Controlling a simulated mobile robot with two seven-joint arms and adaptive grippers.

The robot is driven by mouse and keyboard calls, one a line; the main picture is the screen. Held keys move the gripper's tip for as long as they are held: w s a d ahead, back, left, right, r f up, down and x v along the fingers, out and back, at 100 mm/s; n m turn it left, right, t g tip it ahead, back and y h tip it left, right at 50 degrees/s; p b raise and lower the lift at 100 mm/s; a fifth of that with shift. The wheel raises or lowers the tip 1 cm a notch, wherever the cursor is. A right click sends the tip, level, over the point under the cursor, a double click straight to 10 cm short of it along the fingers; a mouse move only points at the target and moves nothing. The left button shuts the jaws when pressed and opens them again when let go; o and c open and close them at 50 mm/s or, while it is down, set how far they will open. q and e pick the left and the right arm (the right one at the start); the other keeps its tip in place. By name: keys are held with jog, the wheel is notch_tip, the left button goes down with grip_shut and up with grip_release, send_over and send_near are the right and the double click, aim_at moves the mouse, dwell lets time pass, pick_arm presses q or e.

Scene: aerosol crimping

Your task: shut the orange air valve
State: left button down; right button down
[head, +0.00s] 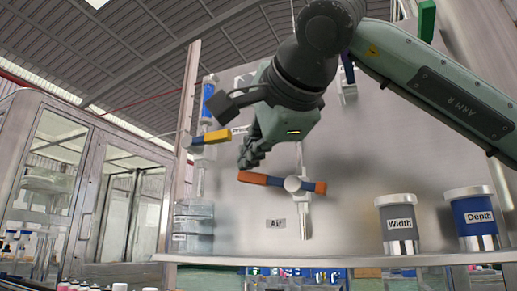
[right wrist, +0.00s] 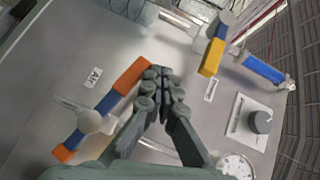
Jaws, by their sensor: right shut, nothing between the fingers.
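The orange air valve (head: 252,178) has a bar handle with orange ends and a blue middle on a pale round hub. In the head view the handle lies nearly level across its vertical pipe, above the "Air" label (head: 276,224). My right gripper (head: 247,162) is shut and empty, just above the handle's left end. In the right wrist view the closed fingertips (right wrist: 162,74) are beside the handle's upper orange end (right wrist: 132,75). I cannot tell whether they touch it. My left gripper is not in view.
A yellow-and-blue valve (head: 207,137) is close left of my right gripper. A blue-handled valve (head: 208,98) is above it. "Width" (head: 399,224) and "Depth" (head: 475,217) cylinders stand at the right on a ledge. The right wrist view shows a black knob (right wrist: 260,121) and a gauge (right wrist: 236,166).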

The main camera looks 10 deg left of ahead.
jog(key=shift+a+f+n+g+h+p, duration=0.35)
jog(key=shift+f+n+g+h+p, duration=0.05)
jog(key=shift+f, duration=0.2)
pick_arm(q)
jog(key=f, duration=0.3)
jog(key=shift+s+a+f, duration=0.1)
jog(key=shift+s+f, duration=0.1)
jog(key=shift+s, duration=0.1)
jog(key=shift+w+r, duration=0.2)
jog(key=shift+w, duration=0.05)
